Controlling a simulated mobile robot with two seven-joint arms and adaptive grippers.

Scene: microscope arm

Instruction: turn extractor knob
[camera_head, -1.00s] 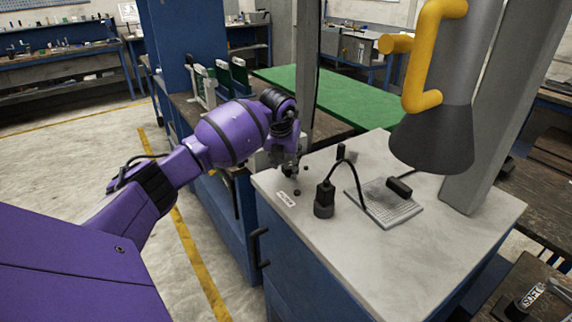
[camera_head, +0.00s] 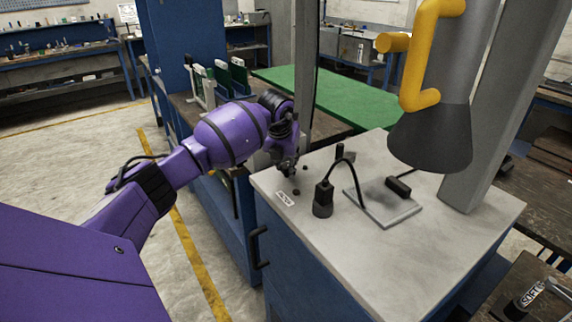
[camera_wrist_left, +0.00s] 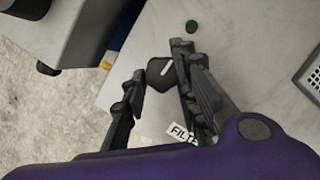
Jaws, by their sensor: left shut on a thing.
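The dark round extractor knob (camera_wrist_left: 159,75), with a pale line on its top, sits on the light worktop. My left gripper (camera_wrist_left: 160,66) has one finger on each side of it and is shut on it. In the head view my left gripper (camera_head: 287,167) is low over the worktop's near left corner, and the knob cannot be made out clearly there. A label reading "FILT" (camera_wrist_left: 184,131) is partly hidden by a finger. My right gripper is not in view.
A small dark button (camera_wrist_left: 192,27) is beyond the knob. A black lamp (camera_head: 323,200) with a bent neck and a flat plate (camera_head: 384,209) stand on the worktop (camera_head: 350,255). A grey extractor hood (camera_head: 430,135) with a yellow handle (camera_head: 413,75) hangs above right.

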